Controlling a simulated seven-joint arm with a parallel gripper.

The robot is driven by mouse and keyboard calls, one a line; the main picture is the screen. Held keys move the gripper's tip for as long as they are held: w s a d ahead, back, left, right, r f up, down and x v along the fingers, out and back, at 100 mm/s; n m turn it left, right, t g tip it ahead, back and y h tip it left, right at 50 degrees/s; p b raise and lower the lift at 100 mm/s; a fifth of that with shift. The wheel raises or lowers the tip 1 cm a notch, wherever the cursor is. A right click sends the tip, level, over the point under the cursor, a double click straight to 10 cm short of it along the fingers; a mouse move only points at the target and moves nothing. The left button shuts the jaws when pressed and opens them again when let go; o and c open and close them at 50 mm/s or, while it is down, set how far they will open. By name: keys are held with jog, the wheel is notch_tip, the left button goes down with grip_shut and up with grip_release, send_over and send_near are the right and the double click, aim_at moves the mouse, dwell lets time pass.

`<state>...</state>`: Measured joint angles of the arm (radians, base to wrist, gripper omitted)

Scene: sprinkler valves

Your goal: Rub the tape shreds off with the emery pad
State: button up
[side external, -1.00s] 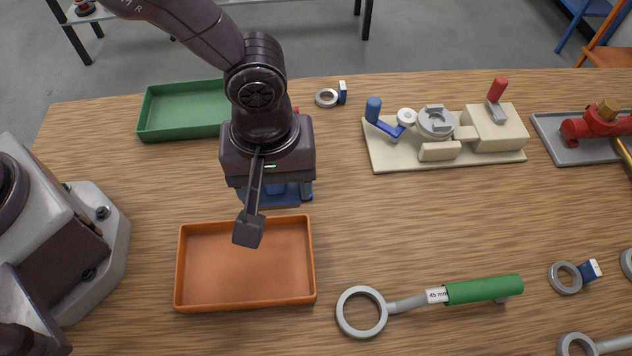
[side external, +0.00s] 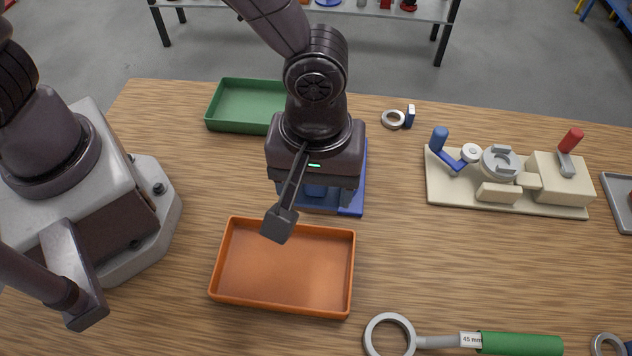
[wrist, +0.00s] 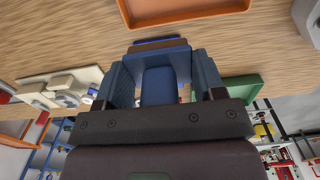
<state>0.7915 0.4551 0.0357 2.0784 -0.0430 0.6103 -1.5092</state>
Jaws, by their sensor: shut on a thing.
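My gripper (side external: 314,190) is shut on a blue block with a wide plate and a thin brown layer at its far side, which looks like the emery pad. The pad (wrist: 160,84) sits between both fingers in the wrist view. In the side view my gripper is above a blue flat mat or holder (side external: 356,165), between the green and orange trays. Whether the pad touches it is hidden by the gripper. I cannot make out any tape shreds. A beige valve fixture (side external: 510,200) with a grey round seat (side external: 501,162) stands to the right.
An orange tray (side external: 222,255) in front and a green tray (side external: 215,110) behind look empty. A ring with a blue-and-white tag (side external: 393,119) lies behind the fixture. Wood between my gripper and the fixture is clear.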

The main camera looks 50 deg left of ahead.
notch_tip(320, 180, up, 4)
jog(key=shift+f, duration=0.1)
jog(key=shift+w+a+g+h, duration=0.1)
jog(key=shift+w+g+h, duration=0.2)
jog(key=shift+w+h, duration=0.1)
jog(key=w+a+g+h, duration=0.8)
jog(key=w+a, duration=0.7)
jog(key=w, duration=0.2)
notch_tip(320, 180, down, 8)
jog(key=shift+g+h, duration=0.3)
jog(key=shift+g, duration=0.1)
jog(key=shift+s+d, duration=2.55)
jog(key=shift+d, duration=0.1)
jog(key=shift+w+d, duration=0.1)
jog(key=shift+d, duration=0.05)
